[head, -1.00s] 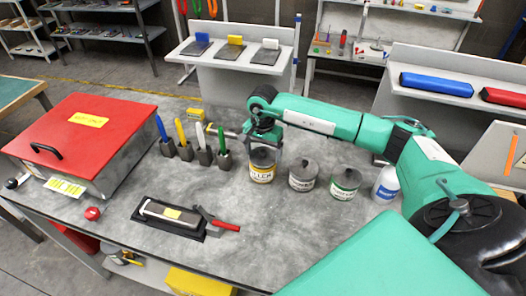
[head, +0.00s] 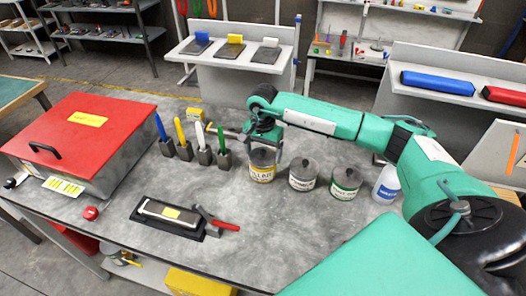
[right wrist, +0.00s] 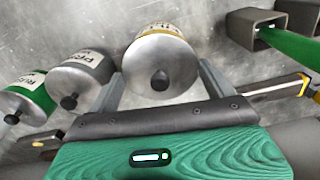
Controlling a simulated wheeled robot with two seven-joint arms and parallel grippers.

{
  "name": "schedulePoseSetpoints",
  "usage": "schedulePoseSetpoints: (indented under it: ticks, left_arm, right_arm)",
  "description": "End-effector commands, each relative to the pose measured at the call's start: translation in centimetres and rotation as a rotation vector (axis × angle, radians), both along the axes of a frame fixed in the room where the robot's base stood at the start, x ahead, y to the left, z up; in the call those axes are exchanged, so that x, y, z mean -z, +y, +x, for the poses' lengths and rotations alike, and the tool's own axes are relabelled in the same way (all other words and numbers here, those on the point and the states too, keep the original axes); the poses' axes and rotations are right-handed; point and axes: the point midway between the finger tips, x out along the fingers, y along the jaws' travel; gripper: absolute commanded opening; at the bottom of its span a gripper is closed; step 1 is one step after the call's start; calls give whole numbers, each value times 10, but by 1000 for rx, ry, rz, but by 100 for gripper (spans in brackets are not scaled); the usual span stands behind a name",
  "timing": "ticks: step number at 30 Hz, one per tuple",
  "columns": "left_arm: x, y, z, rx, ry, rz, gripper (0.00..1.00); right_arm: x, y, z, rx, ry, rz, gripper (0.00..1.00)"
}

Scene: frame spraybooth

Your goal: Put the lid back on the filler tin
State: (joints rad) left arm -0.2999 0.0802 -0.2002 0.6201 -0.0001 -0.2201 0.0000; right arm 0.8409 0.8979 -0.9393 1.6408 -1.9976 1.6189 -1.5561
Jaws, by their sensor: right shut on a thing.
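The filler tin (head: 262,175) stands upright on the grey bench, a yellow band on its label. Its round grey lid (right wrist: 160,68), with a dark knob, is on top of the tin; I cannot tell whether it is fully seated. My right gripper (head: 265,146) reaches it from above and behind. In the right wrist view my right gripper (right wrist: 161,72) has its two fingers on either side of the lid's rim, shut on it. The tin (right wrist: 165,28) shows just beyond the lid. My left gripper is not in view.
Two other lidded tins, a grey-labelled one (head: 303,178) and a green-labelled one (head: 344,185), stand close to the right, with a white bottle (head: 386,184) beyond. Holders with coloured handles (head: 204,156) stand left. A red-lidded box (head: 75,130) and a black tray (head: 150,226) are further left.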

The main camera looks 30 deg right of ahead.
Motion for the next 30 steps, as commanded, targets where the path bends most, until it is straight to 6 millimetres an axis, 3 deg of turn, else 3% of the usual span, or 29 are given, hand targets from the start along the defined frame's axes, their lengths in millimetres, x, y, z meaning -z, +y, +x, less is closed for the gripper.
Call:
schedulePoseSetpoints:
  ticks: [30]
  left_arm:
    - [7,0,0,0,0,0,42]
  right_arm:
    - [0,0,0,0,0,0,62]
